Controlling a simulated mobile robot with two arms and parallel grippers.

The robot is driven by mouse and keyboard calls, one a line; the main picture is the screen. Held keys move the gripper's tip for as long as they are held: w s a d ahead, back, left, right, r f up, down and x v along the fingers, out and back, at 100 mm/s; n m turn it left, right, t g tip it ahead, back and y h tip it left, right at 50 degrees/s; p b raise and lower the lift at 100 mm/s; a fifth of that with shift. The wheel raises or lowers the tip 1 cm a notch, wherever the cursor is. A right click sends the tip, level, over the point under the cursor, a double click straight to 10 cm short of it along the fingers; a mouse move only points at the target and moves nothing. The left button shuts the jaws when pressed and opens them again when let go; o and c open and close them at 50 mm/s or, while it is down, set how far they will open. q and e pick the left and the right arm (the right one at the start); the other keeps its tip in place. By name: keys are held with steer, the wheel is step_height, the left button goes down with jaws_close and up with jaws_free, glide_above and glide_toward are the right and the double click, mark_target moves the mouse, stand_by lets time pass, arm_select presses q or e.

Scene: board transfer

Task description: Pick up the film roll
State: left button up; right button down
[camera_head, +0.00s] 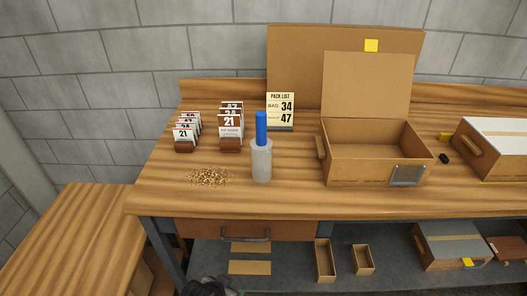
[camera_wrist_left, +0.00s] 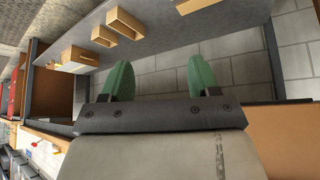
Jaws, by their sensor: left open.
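The film roll (camera_head: 261,160) appears to be the pale grey cylinder with a blue handle (camera_head: 261,128) on top. It stands upright on the wooden bench (camera_head: 290,196), near the middle, left of the open box, in the head view. My left gripper (camera_wrist_left: 158,75) shows in the left wrist view with its two green fingers apart and nothing between them. The film roll is not seen in that view. My right gripper is not in view.
An open cardboard box (camera_head: 375,167) stands right of the roll, with a pack list sign (camera_head: 280,111) behind. Card holders (camera_head: 231,128) and a pile of small tan pieces (camera_head: 209,177) lie left. A closed box (camera_head: 497,147) sits at right. Small boxes (camera_head: 324,262) are on the shelf below.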

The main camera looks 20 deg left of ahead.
arm_select(q)
steer(key=w+r+m+t+h+p, duration=0.1)
steer(key=w+r+t, duration=0.35)
steer(key=r, duration=0.75)
steer(key=w+r+m+t+h, duration=0.1)
steer(key=w+r+h, duration=0.1)
steer(key=w+r, duration=0.8)
steer(key=t+h, duration=0.1)
steer(key=t, duration=0.4)
glide_toward(257, 127)
steer(key=w, duration=0.3)
steer(key=shift+n, duration=0.4)
steer(key=x, duration=0.2)
steer(key=p+x, duration=0.1)
steer(key=x, duration=0.3)
steer(key=shift+d+f, duration=0.15)
steer(key=shift+d, duration=0.25)
steer(key=p+x, duration=0.1)
steer(key=x, duration=0.3)
steer(key=shift+d+f, duration=0.2)
steer(key=shift+d, duration=0.05)
steer(key=shift+r, duration=0.1)
jaws_close()
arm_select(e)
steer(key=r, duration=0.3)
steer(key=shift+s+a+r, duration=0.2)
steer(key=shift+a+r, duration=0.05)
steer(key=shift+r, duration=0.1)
